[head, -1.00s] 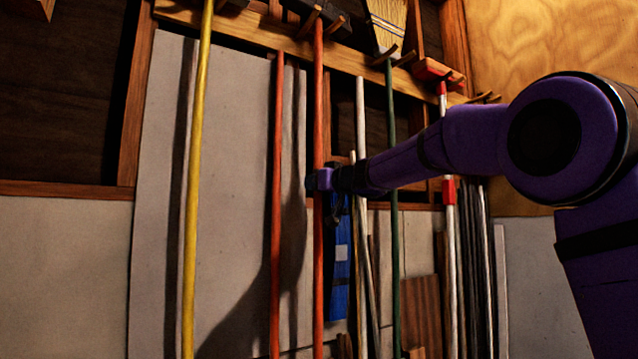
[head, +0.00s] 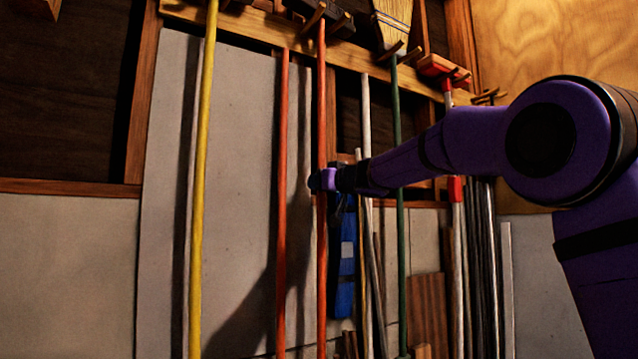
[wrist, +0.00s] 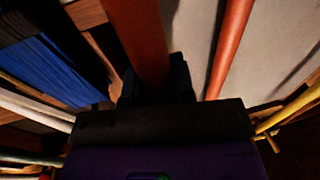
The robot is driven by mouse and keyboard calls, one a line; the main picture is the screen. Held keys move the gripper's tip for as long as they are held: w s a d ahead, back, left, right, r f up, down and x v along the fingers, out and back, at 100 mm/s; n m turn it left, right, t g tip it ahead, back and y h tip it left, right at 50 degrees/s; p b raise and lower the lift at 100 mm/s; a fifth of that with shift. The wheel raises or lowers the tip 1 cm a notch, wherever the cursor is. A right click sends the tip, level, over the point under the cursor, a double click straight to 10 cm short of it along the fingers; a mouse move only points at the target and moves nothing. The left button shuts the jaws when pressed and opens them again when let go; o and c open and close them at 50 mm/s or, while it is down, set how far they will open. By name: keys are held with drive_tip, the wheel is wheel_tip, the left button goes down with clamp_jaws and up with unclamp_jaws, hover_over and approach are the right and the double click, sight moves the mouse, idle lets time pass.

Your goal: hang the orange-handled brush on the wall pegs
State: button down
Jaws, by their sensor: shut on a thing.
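The orange-handled brush hangs upright in front of the wall, its long handle (head: 321,110) running down the middle of the head view. Its dark head (head: 335,18) is at the top, by the wooden wall pegs (head: 313,17), partly cut off by the picture edge. I cannot tell whether the head rests on the pegs. My gripper (head: 322,180) is shut on the handle around mid-length. In the wrist view the handle (wrist: 138,40) stands between my dark fingers (wrist: 155,85).
A second orange pole (head: 282,200) is close on the left, and a yellow pole (head: 203,180) further left. A blue folded thing (head: 345,262), pale poles and a green-handled broom (head: 398,170) are close on the right. A wooden rail (head: 270,32) crosses the wall above.

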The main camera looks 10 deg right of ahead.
drive_tip(key=shift+f, duration=0.65)
drive_tip(key=c, duration=0.9)
unclamp_jaws()
drive_tip(key=shift+s+f, duration=0.1)
drive_tip(key=shift+s, duration=0.05)
drive_tip(key=v, duration=1)
drive_tip(key=shift+s+d, duration=0.2)
drive_tip(key=shift+s, duration=0.05)
drive_tip(key=shift+s, duration=0.1)
